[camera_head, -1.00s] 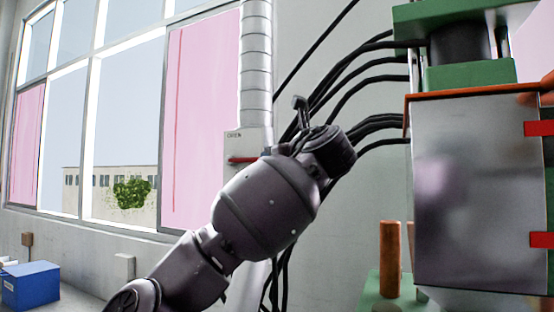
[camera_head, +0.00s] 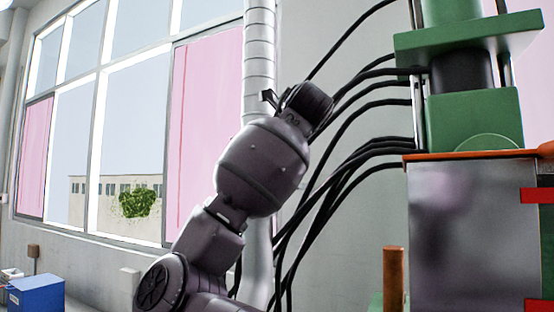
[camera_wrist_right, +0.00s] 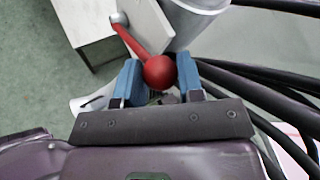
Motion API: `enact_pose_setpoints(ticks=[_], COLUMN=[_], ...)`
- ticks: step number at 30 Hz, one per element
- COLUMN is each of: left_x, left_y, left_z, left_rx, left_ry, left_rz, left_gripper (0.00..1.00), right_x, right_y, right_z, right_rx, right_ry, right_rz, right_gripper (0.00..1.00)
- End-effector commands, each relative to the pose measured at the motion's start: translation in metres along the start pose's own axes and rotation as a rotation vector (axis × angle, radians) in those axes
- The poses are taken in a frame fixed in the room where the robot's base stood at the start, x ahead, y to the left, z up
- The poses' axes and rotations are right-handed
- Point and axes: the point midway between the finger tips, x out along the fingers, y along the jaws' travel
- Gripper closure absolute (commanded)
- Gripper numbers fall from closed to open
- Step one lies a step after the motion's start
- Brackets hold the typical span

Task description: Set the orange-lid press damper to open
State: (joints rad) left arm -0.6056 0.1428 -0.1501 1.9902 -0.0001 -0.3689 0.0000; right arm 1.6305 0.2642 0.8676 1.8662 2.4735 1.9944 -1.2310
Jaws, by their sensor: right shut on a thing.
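In the right wrist view a red damper lever (camera_wrist_right: 129,38) with a round red knob (camera_wrist_right: 159,71) sticks out from a pale plate (camera_wrist_right: 152,22) beside the grey duct. My right gripper (camera_wrist_right: 158,88) has its blue fingers on either side of the knob and is shut on it. In the head view an arm of mine (camera_head: 262,165) covers the damper box and lever, so the lever's angle is hidden there. The duct (camera_head: 259,60) rises behind this arm. The green press (camera_head: 465,115) with its orange lid (camera_head: 470,155) stands at right. My left gripper is not in view.
Several black cables (camera_head: 345,112) hang between the duct and the press, and some pass close to the right gripper in the wrist view. An orange post (camera_head: 393,280) stands left of the press's grey panel (camera_head: 465,235). A blue box (camera_head: 36,293) sits at far left.

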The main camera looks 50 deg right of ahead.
Motion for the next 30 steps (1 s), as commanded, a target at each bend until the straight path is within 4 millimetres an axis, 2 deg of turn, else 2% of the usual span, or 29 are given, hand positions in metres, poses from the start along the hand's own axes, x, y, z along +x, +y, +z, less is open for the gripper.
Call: enact_pose_setpoints(ticks=[6,21,22,26,30], left_x=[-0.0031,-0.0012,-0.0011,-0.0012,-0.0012], left_y=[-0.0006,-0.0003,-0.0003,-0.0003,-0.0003], left_z=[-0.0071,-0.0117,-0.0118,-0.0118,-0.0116], left_rx=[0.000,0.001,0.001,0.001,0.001], left_ry=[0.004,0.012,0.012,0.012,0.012], left_rz=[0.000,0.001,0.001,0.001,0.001], left_gripper=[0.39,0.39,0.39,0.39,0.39], right_x=[-0.0005,0.0002,0.0002,0.0003,0.0004], right_y=[-0.0019,-0.0018,-0.0018,-0.0018,-0.0018], right_z=[0.0098,0.0111,0.0111,0.0109,0.0108], right_rx=[-0.039,-0.049,-0.049,-0.048,-0.048], right_ry=[0.053,0.067,0.067,0.067,0.068], right_rz=[0.010,0.012,0.012,0.012,0.013], right_gripper=[1.00,1.00,0.60,0.40,0.40])
